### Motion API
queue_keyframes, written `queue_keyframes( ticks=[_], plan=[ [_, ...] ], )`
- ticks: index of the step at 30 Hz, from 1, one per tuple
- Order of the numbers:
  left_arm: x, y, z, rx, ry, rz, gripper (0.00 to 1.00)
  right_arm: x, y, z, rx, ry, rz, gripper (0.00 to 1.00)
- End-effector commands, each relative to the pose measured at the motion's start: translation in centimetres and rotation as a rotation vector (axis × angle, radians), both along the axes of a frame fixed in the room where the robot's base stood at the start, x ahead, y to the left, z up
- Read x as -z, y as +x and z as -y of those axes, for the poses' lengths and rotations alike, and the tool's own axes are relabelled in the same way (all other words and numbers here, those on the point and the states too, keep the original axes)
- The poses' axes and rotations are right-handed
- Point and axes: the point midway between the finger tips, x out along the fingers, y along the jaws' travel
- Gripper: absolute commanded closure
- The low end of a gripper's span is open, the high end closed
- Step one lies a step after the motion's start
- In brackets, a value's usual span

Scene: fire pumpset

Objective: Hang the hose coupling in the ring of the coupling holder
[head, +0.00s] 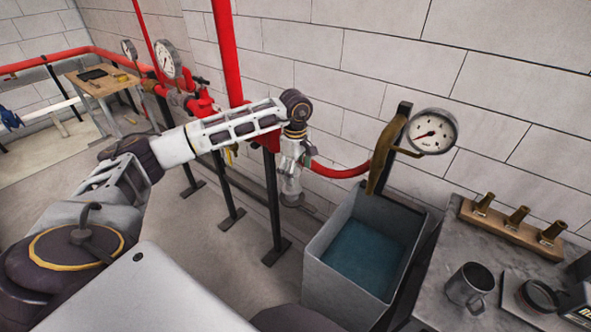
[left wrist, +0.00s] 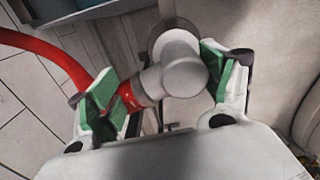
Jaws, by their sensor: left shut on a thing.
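My left gripper (head: 297,158) is at the end of my left arm, in front of the white block wall. In the left wrist view my left gripper (left wrist: 160,92) has its green pads on either side of a grey, elbow-shaped metal piece with a red band, which I take for the hose coupling (left wrist: 180,68). It is shut on this piece. In the head view a grey metal piece (head: 291,188) shows just below the gripper. I cannot clearly make out the coupling holder or its ring. My right gripper is not in view.
A red hose or pipe (head: 340,171) curves right from behind the gripper. A grey tank (head: 318,262) of water stands right of it, with a brass pipe (head: 383,155) and gauge (head: 432,132) above. A bench (head: 432,286) holds a mug (head: 469,287) and a nozzle rack (head: 508,229).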

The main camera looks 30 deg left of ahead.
Motion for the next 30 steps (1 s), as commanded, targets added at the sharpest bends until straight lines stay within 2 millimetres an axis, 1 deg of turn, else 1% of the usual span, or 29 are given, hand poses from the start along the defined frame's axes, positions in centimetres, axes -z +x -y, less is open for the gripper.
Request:
queue_keyframes(
  ticks=[3, 20, 30],
  plan=[
    [0.6, 0.0, 0.0, 0.0, 0.0, 0.001, 0.58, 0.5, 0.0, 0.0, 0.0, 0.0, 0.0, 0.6],
    [2.8, 0.0, 0.0, 0.0, 0.0, 0.0, 0.58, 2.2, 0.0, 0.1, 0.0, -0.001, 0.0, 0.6],
    [3.2, 0.0, 0.0, 0.0, 0.0, 0.001, 0.58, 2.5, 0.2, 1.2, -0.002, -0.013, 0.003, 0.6]
  ],
)
